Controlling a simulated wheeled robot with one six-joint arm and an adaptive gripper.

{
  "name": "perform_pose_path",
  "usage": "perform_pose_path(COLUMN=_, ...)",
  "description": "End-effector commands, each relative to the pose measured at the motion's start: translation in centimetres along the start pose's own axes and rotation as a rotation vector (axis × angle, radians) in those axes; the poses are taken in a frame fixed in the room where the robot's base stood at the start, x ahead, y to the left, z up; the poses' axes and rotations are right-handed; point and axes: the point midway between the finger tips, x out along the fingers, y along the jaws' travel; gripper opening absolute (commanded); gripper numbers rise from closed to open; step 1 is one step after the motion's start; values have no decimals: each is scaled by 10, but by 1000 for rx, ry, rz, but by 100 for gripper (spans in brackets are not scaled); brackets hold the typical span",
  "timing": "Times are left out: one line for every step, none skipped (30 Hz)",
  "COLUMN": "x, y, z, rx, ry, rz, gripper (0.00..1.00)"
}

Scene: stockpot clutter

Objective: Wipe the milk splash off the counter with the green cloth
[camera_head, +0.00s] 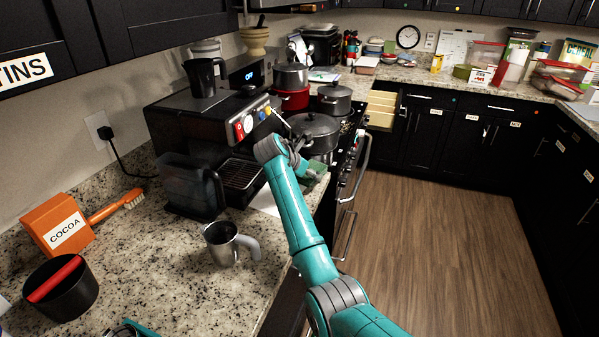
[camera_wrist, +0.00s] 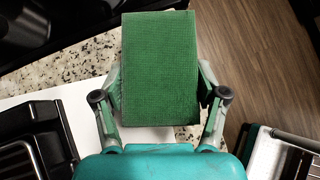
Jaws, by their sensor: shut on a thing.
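The green cloth (camera_wrist: 158,65) shows in the wrist view as a flat, textured green rectangle between my fingers. My gripper (camera_wrist: 160,88) is shut on it, one finger at each side. In the head view a bit of the green cloth (camera_head: 318,167) shows at my gripper (camera_head: 309,173), by the counter's right edge near the stove. A flat white patch (camera_head: 265,201) lies on the counter left of my arm, beside the coffee machine. It also shows in the wrist view (camera_wrist: 82,100), partly under the cloth; I cannot tell whether it is the milk splash or a sheet.
A coffee machine (camera_head: 197,127) with a drip tray (camera_head: 241,174) stands left of my gripper. A steel mug (camera_head: 222,245) stands on the front counter. Pots (camera_head: 313,134) crowd the stove behind. An orange cocoa box (camera_head: 58,223) and black bin (camera_head: 66,297) are at left.

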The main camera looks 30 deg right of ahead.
Motion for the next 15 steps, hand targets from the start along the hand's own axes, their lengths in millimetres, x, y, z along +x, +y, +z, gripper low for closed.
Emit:
perform_pose_path(x=1, y=-6, z=1, rx=2, ry=-1, rz=0, gripper=41)
perform_pose_path(x=2, y=-8, z=2, rx=2, ry=-1, rz=0, gripper=41)
perform_pose_path(x=3, y=-12, z=2, rx=2, ry=-1, rz=0, gripper=41)
perform_pose_path(x=4, y=-16, z=3, rx=1, ry=-1, rz=-1, gripper=41)
perform_pose_path(x=5, y=-18, z=4, rx=1, ry=0, rz=-1, gripper=41)
perform_pose_path(x=6, y=-23, z=5, rx=2, ry=0, rz=-2, gripper=41)
perform_pose_path(x=6, y=-26, z=6, rx=3, ry=-1, rz=-2, gripper=41)
perform_pose_path(x=7, y=-28, z=6, rx=3, ry=-1, rz=-1, gripper=41)
perform_pose_path(x=8, y=-32, z=7, rx=2, ry=0, rz=-2, gripper=41)
perform_pose_path(x=8, y=-35, z=7, rx=1, ry=-1, rz=-1, gripper=41)
perform_pose_path(x=9, y=-38, z=8, rx=1, ry=-1, rz=-1, gripper=41)
perform_pose_path(x=10, y=-42, z=9, rx=1, ry=0, rz=-1, gripper=41)
perform_pose_path(x=10, y=-45, z=10, rx=2, ry=-1, rz=-1, gripper=41)
perform_pose_path(x=11, y=-48, z=11, rx=3, ry=-1, rz=0, gripper=41)
perform_pose_path(x=12, y=-52, z=12, rx=2, ry=0, rz=-1, gripper=41)
